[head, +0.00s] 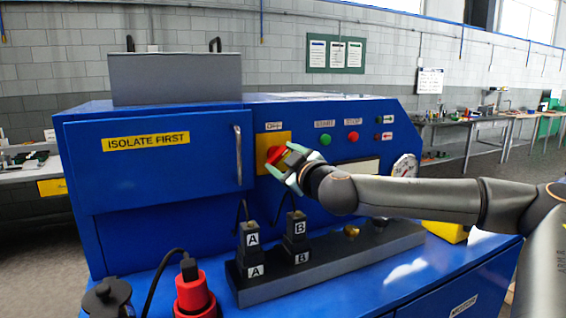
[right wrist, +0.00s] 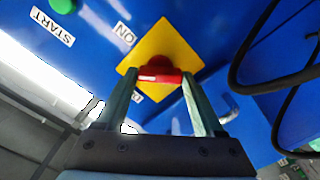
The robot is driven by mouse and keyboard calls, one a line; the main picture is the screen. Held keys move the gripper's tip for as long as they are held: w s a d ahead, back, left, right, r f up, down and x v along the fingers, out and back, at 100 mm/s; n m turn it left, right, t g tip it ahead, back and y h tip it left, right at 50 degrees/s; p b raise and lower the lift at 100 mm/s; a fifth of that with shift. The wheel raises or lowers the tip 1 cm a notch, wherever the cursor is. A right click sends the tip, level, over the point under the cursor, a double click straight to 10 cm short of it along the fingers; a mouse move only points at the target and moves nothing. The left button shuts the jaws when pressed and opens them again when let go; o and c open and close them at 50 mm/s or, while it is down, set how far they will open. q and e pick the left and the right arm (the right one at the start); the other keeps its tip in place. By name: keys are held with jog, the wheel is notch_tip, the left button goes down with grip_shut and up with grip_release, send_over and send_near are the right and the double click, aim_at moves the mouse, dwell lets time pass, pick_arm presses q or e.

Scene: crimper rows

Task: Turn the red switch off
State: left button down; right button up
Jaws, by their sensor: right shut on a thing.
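The red switch (head: 276,154) is a rotary knob on a yellow plate (head: 263,140) on the blue machine's front. In the right wrist view the red switch (right wrist: 160,74) sits between the tips of the two green fingers of my right gripper (right wrist: 158,82), in front of the yellow diamond-looking plate (right wrist: 178,42). An ON label shows beside the plate there. The fingers partly hide the knob. My left gripper is not in view.
A green START button (head: 325,140) and a red STOP button (head: 353,137) are right of the switch. A door handle (head: 238,156) is close on its left. Black plugs A (head: 250,236) and B (head: 296,228) with cables stand below, beside a red plug (head: 194,294).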

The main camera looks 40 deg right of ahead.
jog(key=n, duration=0.4)
jog(key=shift+n, duration=0.3)
jog(key=n, duration=0.5)
dwell(0.5)
jog(key=o, duration=1.4)
jog(key=shift+s, duration=0.1)
